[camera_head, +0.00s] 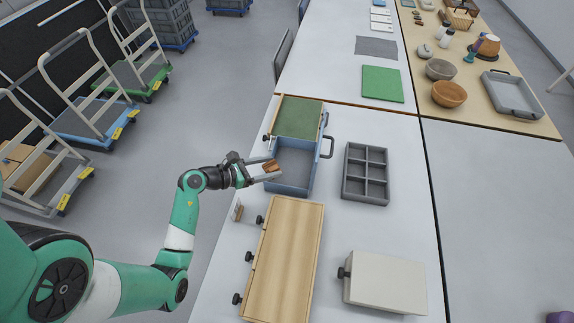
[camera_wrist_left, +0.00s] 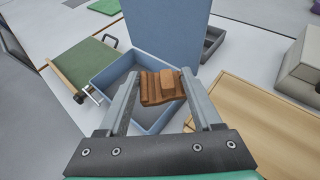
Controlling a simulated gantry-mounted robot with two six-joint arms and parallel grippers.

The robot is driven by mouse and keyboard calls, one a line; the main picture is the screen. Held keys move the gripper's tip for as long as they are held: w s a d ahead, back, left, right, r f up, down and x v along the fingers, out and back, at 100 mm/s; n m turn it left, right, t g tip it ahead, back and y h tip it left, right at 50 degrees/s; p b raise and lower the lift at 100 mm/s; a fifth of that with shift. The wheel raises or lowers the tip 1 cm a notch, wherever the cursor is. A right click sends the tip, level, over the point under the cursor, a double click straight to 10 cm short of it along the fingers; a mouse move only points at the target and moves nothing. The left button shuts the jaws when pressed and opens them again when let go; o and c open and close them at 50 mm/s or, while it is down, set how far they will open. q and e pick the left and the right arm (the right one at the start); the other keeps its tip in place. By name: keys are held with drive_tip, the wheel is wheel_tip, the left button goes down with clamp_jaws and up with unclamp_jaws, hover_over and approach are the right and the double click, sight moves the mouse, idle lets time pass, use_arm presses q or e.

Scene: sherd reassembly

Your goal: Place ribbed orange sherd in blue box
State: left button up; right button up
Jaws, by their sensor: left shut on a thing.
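The ribbed orange sherd (camera_wrist_left: 160,87) is held between the two fingers of my left gripper (camera_head: 265,171). The sherd (camera_head: 271,165) also shows small at the fingertips in the head view. The blue box (camera_head: 291,184) is open at the top on the white table. My left gripper is shut on the sherd over the left part of the box. In the left wrist view the blue box (camera_wrist_left: 104,77) lies below and beyond the fingers, and its visible floor looks bare. My right gripper is not in view.
A green-topped wooden piece (camera_head: 298,118) adjoins the box's far end. A grey compartment tray (camera_head: 366,173) stands to the right. A wooden cabinet (camera_head: 283,255) with dark knobs is nearer, and a pale box (camera_head: 386,282) is at the lower right. Bare table lies between them.

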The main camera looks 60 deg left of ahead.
use_arm(q)
drive_tip(key=w+a+f+b, duration=0.1)
drive_tip(key=w+f+b, duration=0.1)
drive_tip(key=w+f, duration=0.1)
drive_tip(key=w+a+f+b, duration=0.2)
drive_tip(key=w+f+b, duration=0.1)
drive_tip(key=w, duration=0.2)
drive_tip(key=w+a+f+b, duration=0.2)
drive_tip(key=w+f+b, duration=0.1)
drive_tip(key=w, duration=0.1)
drive_tip(key=shift+w+f, duration=0.1)
drive_tip(key=shift+f, duration=0.1)
drive_tip(key=shift+w+a, duration=0.1)
drive_tip(key=shift+w, duration=0.1)
drive_tip(key=shift+w+f+b, duration=0.15)
drive_tip(key=shift+f+b, duration=0.2)
drive_tip(key=shift+b, duration=0.2)
wheel_tip(320, 180, down, 3)
drive_tip(key=shift+w+a+f+b, duration=0.1)
drive_tip(key=shift+b, duration=1.1)
drive_tip(key=shift+f, duration=0.55)
drive_tip(key=o, duration=1.4)
drive_tip(key=shift+r, duration=0.1)
